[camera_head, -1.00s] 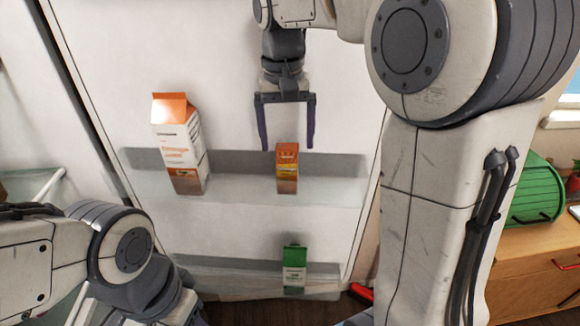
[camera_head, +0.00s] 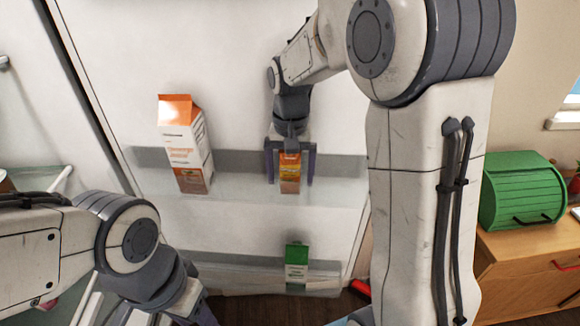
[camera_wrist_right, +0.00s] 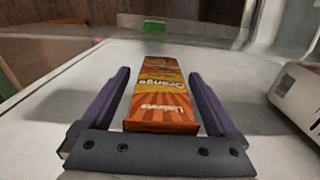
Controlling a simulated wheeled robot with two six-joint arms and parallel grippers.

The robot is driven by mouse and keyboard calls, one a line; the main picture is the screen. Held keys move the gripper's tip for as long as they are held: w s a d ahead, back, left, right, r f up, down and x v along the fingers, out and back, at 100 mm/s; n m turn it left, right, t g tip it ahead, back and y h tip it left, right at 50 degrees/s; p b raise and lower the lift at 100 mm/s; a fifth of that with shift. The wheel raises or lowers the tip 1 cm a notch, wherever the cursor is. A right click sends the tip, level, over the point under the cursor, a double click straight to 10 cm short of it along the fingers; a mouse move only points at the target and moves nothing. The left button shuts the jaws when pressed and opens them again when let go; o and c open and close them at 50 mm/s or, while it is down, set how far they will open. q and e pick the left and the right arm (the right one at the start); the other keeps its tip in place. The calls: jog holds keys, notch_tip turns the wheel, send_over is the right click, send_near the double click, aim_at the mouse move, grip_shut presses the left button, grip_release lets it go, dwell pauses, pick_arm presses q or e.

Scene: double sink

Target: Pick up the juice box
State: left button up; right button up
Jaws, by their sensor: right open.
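A small orange juice box (camera_head: 290,180) stands on the upper fridge-door shelf, right of its middle. My right gripper (camera_head: 290,180) is open, with one finger on each side of the box. In the right wrist view the juice box (camera_wrist_right: 160,95) lies between the two purple fingers of my right gripper (camera_wrist_right: 160,85), with a visible gap on both sides. My left arm comes in at the lower left of the head view; its gripper does not clearly show.
A larger orange and white carton (camera_head: 185,145) stands on the same shelf to the left. A green and white carton (camera_head: 297,263) stands on the lower shelf. A green bread box (camera_head: 520,190) sits on a wooden cabinet (camera_head: 530,255) at the right.

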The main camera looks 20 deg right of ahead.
grip_shut()
dwell(0.3)
